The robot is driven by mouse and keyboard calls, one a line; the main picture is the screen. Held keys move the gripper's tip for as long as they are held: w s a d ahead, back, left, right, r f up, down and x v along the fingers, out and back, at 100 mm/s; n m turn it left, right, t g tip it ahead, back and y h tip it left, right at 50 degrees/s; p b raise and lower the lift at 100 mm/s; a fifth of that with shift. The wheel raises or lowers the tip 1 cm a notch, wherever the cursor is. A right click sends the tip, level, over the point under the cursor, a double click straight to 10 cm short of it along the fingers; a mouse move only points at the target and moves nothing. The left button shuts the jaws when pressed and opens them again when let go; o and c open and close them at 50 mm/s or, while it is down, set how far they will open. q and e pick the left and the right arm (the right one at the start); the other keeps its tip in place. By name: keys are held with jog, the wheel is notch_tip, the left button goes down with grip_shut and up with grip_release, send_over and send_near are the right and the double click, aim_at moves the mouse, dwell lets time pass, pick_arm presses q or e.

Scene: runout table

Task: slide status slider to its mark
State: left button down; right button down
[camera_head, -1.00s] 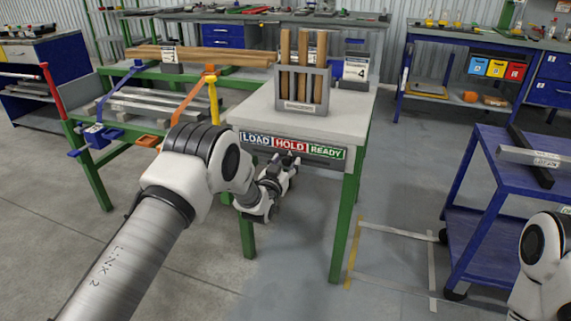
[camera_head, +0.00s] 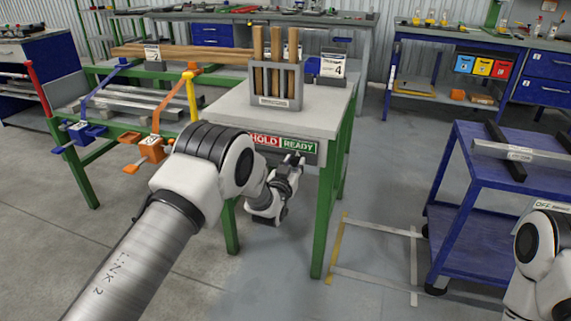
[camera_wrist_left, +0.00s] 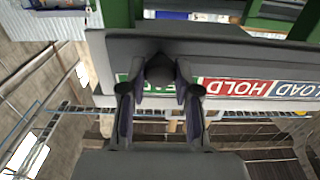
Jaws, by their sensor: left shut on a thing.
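The status sign on the front of the white-topped table shows a red HOLD panel (camera_head: 265,140) and a green READY panel (camera_head: 299,145). My left arm hides the LOAD panel in the head view. In the left wrist view the strip appears upside down, with LOAD (camera_wrist_left: 297,90), HOLD and READY. The dark slider knob (camera_wrist_left: 160,70) stands in front of the middle of READY. My left gripper (camera_head: 293,162) is at the strip's lower edge below READY. In the wrist view its two fingers (camera_wrist_left: 160,92) are shut around the knob. The right gripper is out of frame.
A grey rack (camera_head: 276,88) with several wooden bars stands on the white-topped table (camera_head: 222,112). Clamps and metal bars are on the green frame at left. A blue cart (camera_head: 490,170) stands at right, near my right arm. The floor between is clear.

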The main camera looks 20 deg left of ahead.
pick_arm(q)
jog(key=shift+d, duration=0.25)
jog(key=c, duration=0.8)
grip_release()
jog(key=shift+c, duration=0.2)
jog(key=shift+d, duration=0.1)
jog(key=shift+s, duration=0.1)
jog(key=s, duration=1.1)
jog(key=shift+s+a, duration=0.25)
jog(key=shift+s, duration=0.15)
